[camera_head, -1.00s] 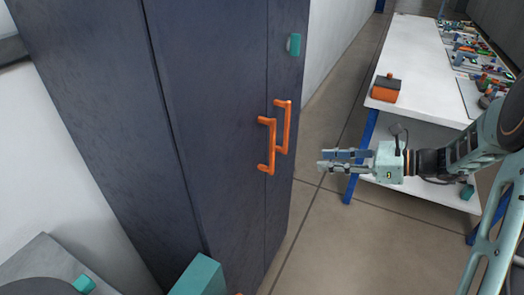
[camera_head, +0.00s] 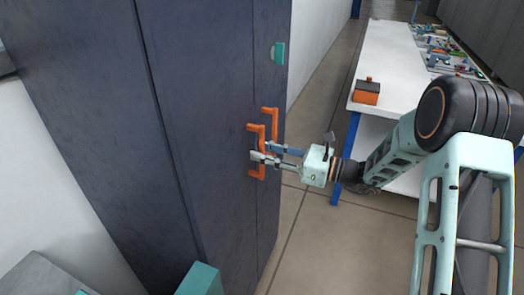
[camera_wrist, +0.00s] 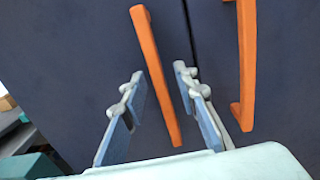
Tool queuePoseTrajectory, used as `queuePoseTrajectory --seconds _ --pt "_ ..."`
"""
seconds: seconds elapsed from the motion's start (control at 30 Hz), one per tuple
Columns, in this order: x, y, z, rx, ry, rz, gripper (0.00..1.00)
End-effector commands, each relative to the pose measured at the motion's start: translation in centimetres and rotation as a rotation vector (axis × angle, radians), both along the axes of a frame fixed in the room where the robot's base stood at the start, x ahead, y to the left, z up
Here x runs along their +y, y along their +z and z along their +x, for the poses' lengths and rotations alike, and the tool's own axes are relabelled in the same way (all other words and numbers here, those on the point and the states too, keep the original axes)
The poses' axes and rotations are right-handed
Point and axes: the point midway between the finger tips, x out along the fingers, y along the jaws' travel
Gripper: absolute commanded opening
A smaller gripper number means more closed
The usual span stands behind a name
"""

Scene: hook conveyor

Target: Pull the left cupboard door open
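The dark blue cupboard's left door (camera_head: 205,120) looks shut, flush beside the narrow-looking right door (camera_head: 270,75). The left door's orange bar handle (camera_head: 251,129) stands near the seam. The right door's orange handle (camera_head: 275,125) is just beside it. My gripper (camera_head: 262,150) is at the left handle, reaching in from the right. In the wrist view my gripper (camera_wrist: 159,72) is open, with the left handle (camera_wrist: 153,65) running slightly tilted between its two fingers. I see gaps on both sides of the handle. The right handle (camera_wrist: 247,60) is outside the right finger.
A white table (camera_head: 385,60) with blue legs stands at the right, carrying an orange box (camera_head: 366,94) and several small parts. A teal block (camera_head: 279,53) sits on the right door. Grey floor (camera_head: 310,215) is clear in front of the table. A white wall is at left.

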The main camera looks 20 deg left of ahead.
Motion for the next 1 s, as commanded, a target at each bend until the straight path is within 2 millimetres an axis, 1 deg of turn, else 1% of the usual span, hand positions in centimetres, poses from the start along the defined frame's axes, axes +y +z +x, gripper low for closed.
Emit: queuePoseTrajectory --seconds 0.1,0.37,0.47,0.63,1.0 --pt "0.64 -0.05 0.03 0.001 0.000 -0.001 0.28" --pt "0.77 -0.05 0.06 0.001 0.000 -0.001 0.28" --pt "0.76 -0.04 0.06 0.001 0.000 -0.001 0.19" --pt "0.75 -0.04 0.06 0.000 0.000 -0.001 0.00" --pt "0.74 -0.02 0.06 0.000 0.000 -0.001 0.00"
